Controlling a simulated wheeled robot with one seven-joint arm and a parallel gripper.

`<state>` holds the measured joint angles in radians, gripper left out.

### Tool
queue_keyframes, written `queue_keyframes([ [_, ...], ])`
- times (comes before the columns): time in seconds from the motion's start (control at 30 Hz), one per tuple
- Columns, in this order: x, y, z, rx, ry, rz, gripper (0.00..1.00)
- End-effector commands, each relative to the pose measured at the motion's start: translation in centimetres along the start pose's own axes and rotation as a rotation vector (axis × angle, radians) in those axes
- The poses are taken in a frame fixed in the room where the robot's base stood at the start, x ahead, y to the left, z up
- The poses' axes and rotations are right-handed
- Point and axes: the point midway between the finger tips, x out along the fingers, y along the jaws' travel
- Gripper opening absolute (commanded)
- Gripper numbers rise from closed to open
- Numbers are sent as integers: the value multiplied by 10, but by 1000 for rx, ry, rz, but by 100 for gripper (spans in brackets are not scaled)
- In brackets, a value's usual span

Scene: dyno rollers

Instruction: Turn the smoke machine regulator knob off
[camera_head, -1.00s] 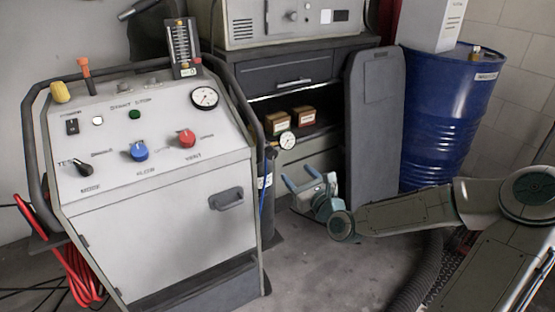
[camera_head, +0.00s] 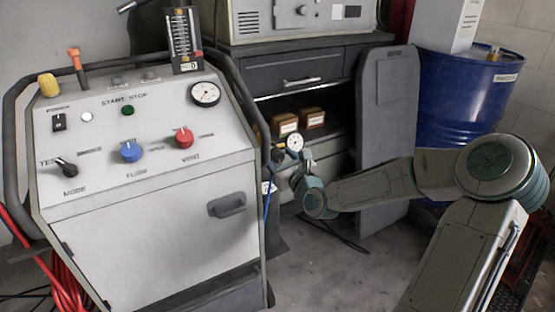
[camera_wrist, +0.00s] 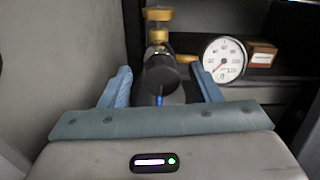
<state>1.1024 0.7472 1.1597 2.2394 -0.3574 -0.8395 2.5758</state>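The smoke machine (camera_head: 150,235) is a light grey cabinet with a sloped panel at the left of the head view. At its right side is a small regulator with a round white gauge (camera_head: 295,142). In the wrist view the regulator's black round knob (camera_wrist: 160,75) faces me, with the gauge (camera_wrist: 223,60) to its right and brass fittings above. My gripper (camera_wrist: 160,68) is open, its blue fingers on either side of the knob in the picture. I cannot tell whether they touch it. In the head view my gripper (camera_head: 301,165) is small, beside the regulator.
The sloped panel has a black mode knob (camera_head: 66,168), a blue flow knob (camera_head: 131,151) and a red vent knob (camera_head: 183,138). A dark cabinet (camera_head: 300,72) with small boxes (camera_head: 312,118) stands behind. A blue drum (camera_head: 465,100) is at right. A blue hose hangs below the regulator.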

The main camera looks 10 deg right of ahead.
Motion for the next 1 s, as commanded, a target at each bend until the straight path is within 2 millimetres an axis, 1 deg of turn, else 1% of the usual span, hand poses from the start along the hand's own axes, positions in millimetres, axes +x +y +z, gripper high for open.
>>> queue_keyframes([
  [0.03, 0, -1, 0, 0, 0, -1, 49],
  [0.07, 0, -1, 0, 0, 0, -2, 41],
  [0.1, 0, -1, 0, 0, 0, -2, 30],
  [0.17, 0, -1, 0, 0, 0, -2, 13],
  [0.4, 0, 0, 0, -7, 0, -1, 13],
  [0.57, 0, 0, 1, -45, -2, 0, 13],
  [0.77, 0, 2, 2, -159, -5, 1, 13],
  [1.0, 1, 2, 1, -372, -13, 1, 13],
])
